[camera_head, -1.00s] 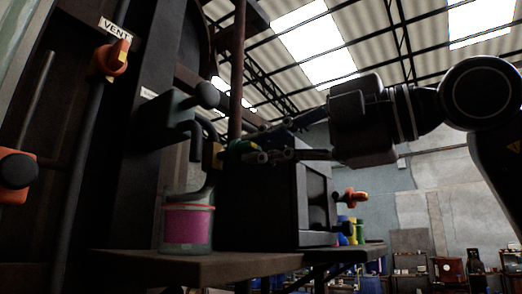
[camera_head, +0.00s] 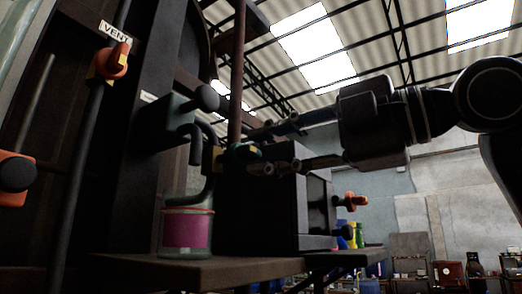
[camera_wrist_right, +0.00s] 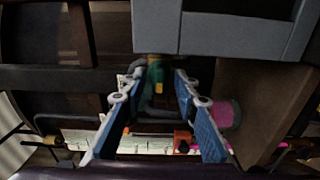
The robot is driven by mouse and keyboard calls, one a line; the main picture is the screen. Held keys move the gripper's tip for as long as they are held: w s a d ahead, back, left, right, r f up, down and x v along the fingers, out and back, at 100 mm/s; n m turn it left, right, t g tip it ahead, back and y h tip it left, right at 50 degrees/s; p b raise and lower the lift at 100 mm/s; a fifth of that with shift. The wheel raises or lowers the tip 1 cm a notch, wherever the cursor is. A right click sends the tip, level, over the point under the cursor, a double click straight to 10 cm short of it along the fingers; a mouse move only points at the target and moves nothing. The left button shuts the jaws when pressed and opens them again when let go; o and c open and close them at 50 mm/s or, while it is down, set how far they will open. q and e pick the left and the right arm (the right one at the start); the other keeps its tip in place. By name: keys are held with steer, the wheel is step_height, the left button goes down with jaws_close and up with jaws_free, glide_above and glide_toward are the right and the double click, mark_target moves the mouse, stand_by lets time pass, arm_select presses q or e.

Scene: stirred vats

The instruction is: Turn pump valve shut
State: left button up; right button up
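A valve with a dark teal handle (camera_head: 243,152) sits on the dark pipework near the middle of the head view. I see no label on it and cannot tell its position. In the right wrist view, the teal handle (camera_wrist_right: 155,77) with a small yellow mark lies between the far ends of the fingers. My right gripper (camera_head: 262,148) is open, its fingers pointing left, one above and one below the handle's level. It grips nothing; whether a fingertip touches the handle is unclear. My left gripper is not in view.
An orange valve (camera_head: 109,61) under a VENT label (camera_head: 114,33) is at upper left. A glass jar of pink liquid (camera_head: 186,231) stands below the pipe on a shelf (camera_head: 190,270). A dark box (camera_head: 262,215) stands beside it, with an orange knob (camera_head: 354,200) to its right.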

steer(key=v, duration=1.1)
steer(key=shift+w, duration=0.1)
